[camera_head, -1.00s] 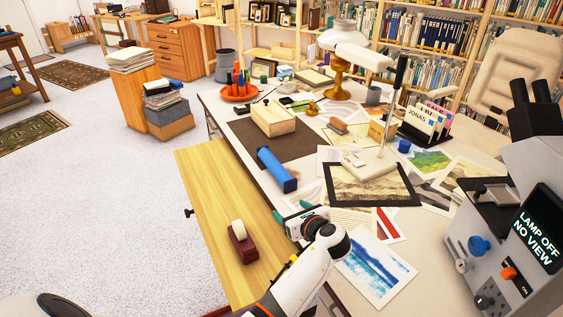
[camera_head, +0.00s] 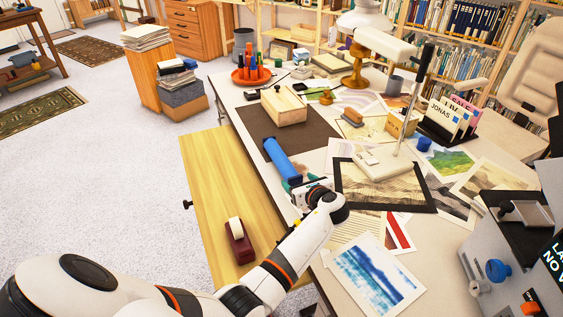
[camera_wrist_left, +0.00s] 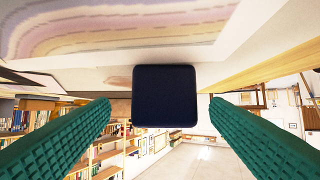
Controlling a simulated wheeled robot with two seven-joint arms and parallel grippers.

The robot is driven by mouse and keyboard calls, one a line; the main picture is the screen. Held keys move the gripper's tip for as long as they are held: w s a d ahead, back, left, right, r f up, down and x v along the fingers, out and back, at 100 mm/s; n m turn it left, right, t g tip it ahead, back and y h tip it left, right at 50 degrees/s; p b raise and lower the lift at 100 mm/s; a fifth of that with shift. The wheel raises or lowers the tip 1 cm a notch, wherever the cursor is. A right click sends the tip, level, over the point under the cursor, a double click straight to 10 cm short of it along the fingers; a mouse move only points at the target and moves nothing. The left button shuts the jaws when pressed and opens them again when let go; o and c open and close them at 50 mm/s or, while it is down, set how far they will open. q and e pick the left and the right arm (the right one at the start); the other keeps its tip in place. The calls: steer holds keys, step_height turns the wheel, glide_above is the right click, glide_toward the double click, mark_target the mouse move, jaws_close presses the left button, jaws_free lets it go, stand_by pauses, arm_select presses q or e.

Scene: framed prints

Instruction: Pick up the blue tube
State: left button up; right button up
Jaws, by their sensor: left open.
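The blue tube (camera_head: 280,158) lies on the desk at the edge of the dark brown mat, its near end toward my left gripper. My left gripper (camera_head: 291,186) is open just in front of that near end, with nothing in it. In the left wrist view the tube's dark, square-looking end (camera_wrist_left: 165,96) shows in the gap between the two green ribbed fingers, with clear space on both sides. No contact shows. The far part of the tube is hidden behind its end in the wrist view. My right gripper is not in view.
A wooden box (camera_head: 284,106) sits on the brown mat (camera_head: 247,120) beyond the tube. A black-framed print (camera_head: 425,192) and a lamp base (camera_head: 382,162) lie to the right. A red tape dispenser (camera_head: 238,243) stands on the light wood pull-out (camera_head: 215,180) to the left.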

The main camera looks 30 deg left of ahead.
mark_target(292, 176)
arm_select(q)
steer(key=x, duration=0.5)
steer(key=shift+a+r, duration=0.15)
steer(key=shift+a, duration=0.05)
steer(key=shift+r, duration=0.15)
steer(key=c, duration=1.1)
